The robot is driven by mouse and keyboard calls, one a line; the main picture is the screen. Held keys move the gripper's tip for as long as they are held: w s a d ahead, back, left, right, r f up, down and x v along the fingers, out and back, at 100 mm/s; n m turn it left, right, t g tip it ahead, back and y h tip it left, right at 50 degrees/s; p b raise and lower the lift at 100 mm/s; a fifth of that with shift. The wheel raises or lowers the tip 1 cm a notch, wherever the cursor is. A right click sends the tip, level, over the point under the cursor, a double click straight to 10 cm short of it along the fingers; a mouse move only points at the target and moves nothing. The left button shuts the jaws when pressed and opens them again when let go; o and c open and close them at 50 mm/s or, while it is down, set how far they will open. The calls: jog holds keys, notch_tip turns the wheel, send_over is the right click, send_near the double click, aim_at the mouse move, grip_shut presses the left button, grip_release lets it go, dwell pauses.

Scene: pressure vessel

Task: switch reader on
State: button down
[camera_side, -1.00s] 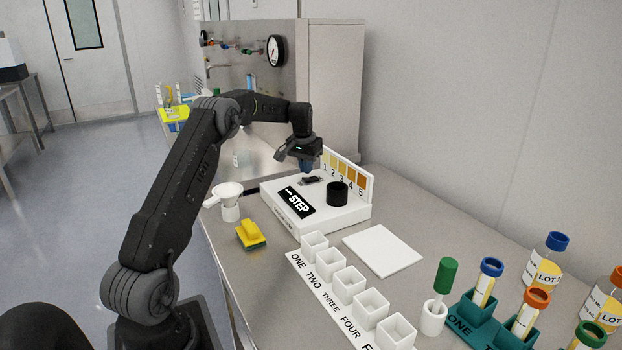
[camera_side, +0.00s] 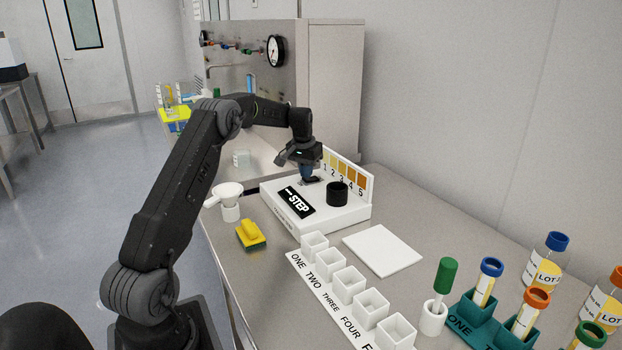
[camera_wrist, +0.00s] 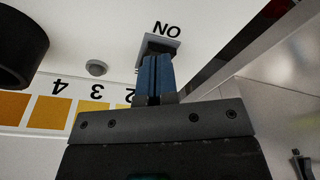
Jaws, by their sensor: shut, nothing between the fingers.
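The reader is a white box (camera_side: 345,214) with a "STEP" panel, a black cup (camera_side: 337,194) on top and a numbered colour scale (camera_side: 346,172) along its back. Its dark switch (camera_wrist: 165,46) sits in a grey plate marked "ON" in the wrist view; it is also partly visible in the side view (camera_side: 313,180). My gripper (camera_side: 306,178) points down at the switch. In the wrist view its blue fingers (camera_wrist: 157,66) are shut and empty, with their tips over the switch and hiding part of it. They look in contact or very close; I cannot tell which.
A small grey round button (camera_wrist: 96,68) is beside the switch. A white pad (camera_side: 382,250), a row of white cups (camera_side: 349,284) and a teal tube rack (camera_side: 485,322) are in front.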

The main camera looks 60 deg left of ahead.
jog(key=shift+f, duration=0.35)
jog(key=shift+r, duration=3.55)
